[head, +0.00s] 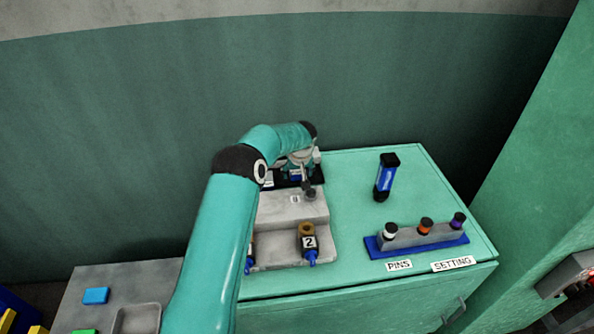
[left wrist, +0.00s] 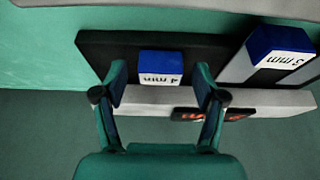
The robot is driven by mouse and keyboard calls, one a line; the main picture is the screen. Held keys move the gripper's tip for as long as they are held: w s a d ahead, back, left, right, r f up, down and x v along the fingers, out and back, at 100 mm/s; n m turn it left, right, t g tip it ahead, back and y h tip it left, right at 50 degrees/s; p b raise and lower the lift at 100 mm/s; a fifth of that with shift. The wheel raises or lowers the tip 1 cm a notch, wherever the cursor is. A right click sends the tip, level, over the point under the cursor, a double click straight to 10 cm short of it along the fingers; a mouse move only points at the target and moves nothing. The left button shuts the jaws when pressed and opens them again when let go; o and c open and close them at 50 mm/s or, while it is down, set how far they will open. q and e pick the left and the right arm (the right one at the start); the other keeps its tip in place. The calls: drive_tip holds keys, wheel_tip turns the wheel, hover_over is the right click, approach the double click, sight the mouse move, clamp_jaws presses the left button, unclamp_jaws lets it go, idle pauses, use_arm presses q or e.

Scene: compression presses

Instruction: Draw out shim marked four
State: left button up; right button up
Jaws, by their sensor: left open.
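The shim marked 4 mm (left wrist: 161,67) is a blue-topped block with a white label, seen upside down in the left wrist view. It sits at a dark slab (left wrist: 215,50). My left gripper (left wrist: 160,72) is open, its two fingers on either side of the shim with gaps showing. Whether the fingertips are level with it in depth I cannot tell. My right gripper is not in view.
A blue-topped shim marked 3 mm (left wrist: 278,47) stands beside it. In the head view, the grey block (head: 290,207) carries a piece marked 2 (head: 309,242). A blue-black cylinder (head: 386,177) and a pin rack (head: 415,243) stand to the right. The green top between is clear.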

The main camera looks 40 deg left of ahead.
use_arm(q)
drive_tip(key=shift+w+f, duration=0.1)
drive_tip(key=shift+f, duration=0.15)
